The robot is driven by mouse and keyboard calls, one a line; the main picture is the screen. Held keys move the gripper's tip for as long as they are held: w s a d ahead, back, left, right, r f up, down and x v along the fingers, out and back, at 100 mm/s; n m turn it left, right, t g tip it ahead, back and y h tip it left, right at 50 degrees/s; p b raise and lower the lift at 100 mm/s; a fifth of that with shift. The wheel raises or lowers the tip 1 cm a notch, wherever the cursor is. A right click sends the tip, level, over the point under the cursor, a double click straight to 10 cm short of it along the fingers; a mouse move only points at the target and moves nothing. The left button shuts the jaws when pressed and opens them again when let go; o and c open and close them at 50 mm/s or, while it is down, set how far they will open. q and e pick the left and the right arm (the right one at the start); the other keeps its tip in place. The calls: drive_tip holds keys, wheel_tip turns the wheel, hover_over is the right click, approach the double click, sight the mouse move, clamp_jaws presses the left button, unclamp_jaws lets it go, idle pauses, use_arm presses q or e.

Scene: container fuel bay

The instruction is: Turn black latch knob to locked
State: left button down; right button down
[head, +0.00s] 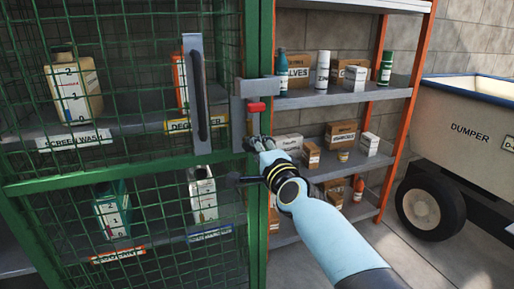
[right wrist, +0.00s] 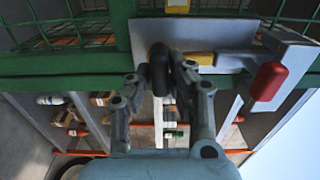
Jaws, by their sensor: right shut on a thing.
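The black latch knob (right wrist: 158,62) shows in the right wrist view, in front of a grey latch plate (right wrist: 140,47) on the green cage frame. My right gripper (right wrist: 163,74) is shut on the knob, with a finger on each side of it. In the head view my right gripper (head: 254,144) is at the latch, just below the grey latch housing (head: 245,90), and hides the knob. A yellow piece (right wrist: 201,58) lies just right of the knob in the wrist view. A red grip (right wrist: 268,82) sticks out further right; it also shows in the head view (head: 257,106). My left gripper is not in view.
The green mesh door (head: 130,178) with a long dark pull handle (head: 200,95) is left of the latch. Jugs stand on shelves behind the mesh. An orange-framed shelf rack (head: 345,95) with bottles and boxes stands behind, and a dumper (head: 470,130) at right.

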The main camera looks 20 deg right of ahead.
idle(0.6)
drive_tip(key=c, duration=1.2)
unclamp_jaws()
drive_tip(key=shift+c, duration=0.2)
drive_tip(key=s, duration=1.2)
drive_tip(key=shift+d, duration=0.25)
